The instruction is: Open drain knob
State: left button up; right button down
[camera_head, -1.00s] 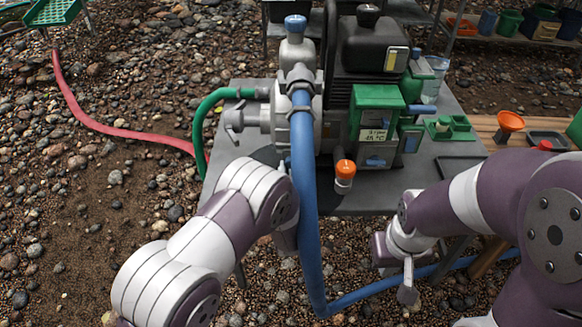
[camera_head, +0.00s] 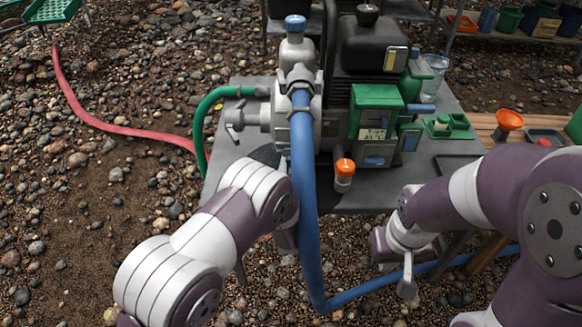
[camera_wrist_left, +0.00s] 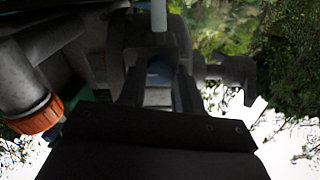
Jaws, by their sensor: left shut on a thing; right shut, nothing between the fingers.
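The grey pump (camera_head: 300,100) stands on the table. My left arm reaches to its low front side, and in the head view the gripper end is hidden behind my wrist and the blue hose. In the left wrist view my left gripper (camera_wrist_left: 158,85) is shut on a small blue-grey piece (camera_wrist_left: 160,72), which looks like the drain knob; it is dark and its turn angle cannot be told. In the head view the drain knob is hidden. My right gripper (camera_head: 407,287) is shut and empty, low in front of the table.
The blue hose (camera_head: 303,200) hangs down right beside my left wrist. An orange-capped bottle (camera_head: 344,172) stands at the table's (camera_head: 370,198) front edge. A green hose (camera_head: 205,115) and a red hose (camera_head: 110,127) lie to the left. An orange-ringed pipe end (camera_wrist_left: 38,115) shows in the left wrist view.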

pick_arm(q)
jog(key=o, duration=1)
jog(key=shift+o, duration=0.2)
jog(key=s+p, duration=0.2)
jog(key=s, duration=1)
jog(key=shift+s, duration=0.35)
